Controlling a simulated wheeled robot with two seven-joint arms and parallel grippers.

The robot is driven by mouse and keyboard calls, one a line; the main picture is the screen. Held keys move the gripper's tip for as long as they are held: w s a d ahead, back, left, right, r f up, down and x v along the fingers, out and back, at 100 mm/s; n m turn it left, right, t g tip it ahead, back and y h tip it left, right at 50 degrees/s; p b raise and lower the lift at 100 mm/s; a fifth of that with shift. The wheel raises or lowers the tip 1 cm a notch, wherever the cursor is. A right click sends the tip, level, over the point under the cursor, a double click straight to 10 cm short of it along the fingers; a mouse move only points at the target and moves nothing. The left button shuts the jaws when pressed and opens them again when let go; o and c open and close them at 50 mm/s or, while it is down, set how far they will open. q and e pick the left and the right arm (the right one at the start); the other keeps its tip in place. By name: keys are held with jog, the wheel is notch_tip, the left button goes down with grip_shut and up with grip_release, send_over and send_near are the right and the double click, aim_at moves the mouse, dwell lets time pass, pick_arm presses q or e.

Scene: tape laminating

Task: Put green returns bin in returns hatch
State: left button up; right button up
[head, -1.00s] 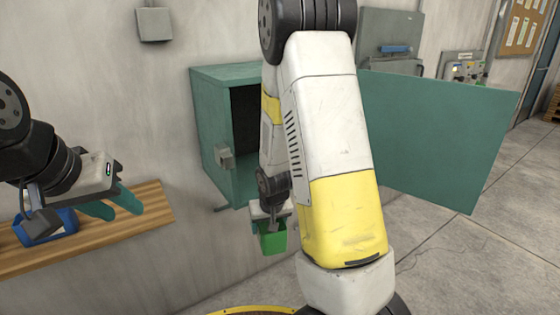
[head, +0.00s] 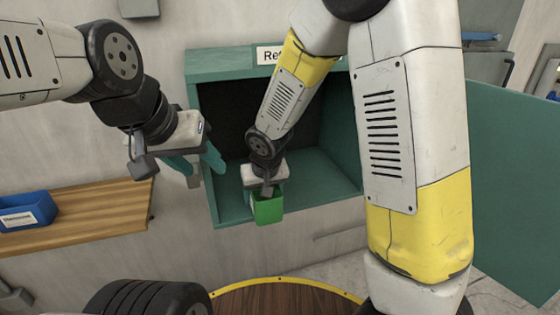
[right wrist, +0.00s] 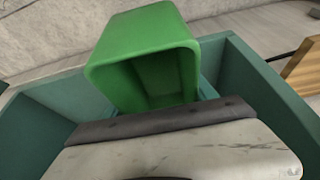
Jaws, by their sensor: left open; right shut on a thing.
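The green returns bin (head: 268,208) is in my right gripper (head: 266,188), which is shut on it at the front opening of the teal returns hatch (head: 207,140). In the head view the bin overlaps the hatch's lower front edge; I cannot tell how far inside it is. In the right wrist view the bin (right wrist: 145,50) shows its open mouth, with hatch walls (right wrist: 262,95) on both sides; the fingers are mostly hidden. My left gripper (head: 197,164) is open and empty, left of the hatch opening.
The hatch's teal door (head: 512,180) stands wide open at the right. A wooden shelf (head: 100,212) with a blue bin (head: 27,210) is on the wall at the left. A round wooden top with a yellow rim (head: 285,300) lies below in front.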

jog(key=w+d, duration=0.2)
jog(key=w, duration=0.3)
jog(key=w+d, duration=0.2)
jog(key=w, duration=0.2)
jog(key=w+d+f, duration=0.1)
jog(key=w+d, duration=0.1)
jog(key=w, duration=0.3)
jog(key=shift+w, duration=0.3)
jog(key=shift+f, duration=1.75)
jog(key=shift+f, duration=0.1)
jog(key=o, duration=1.6)
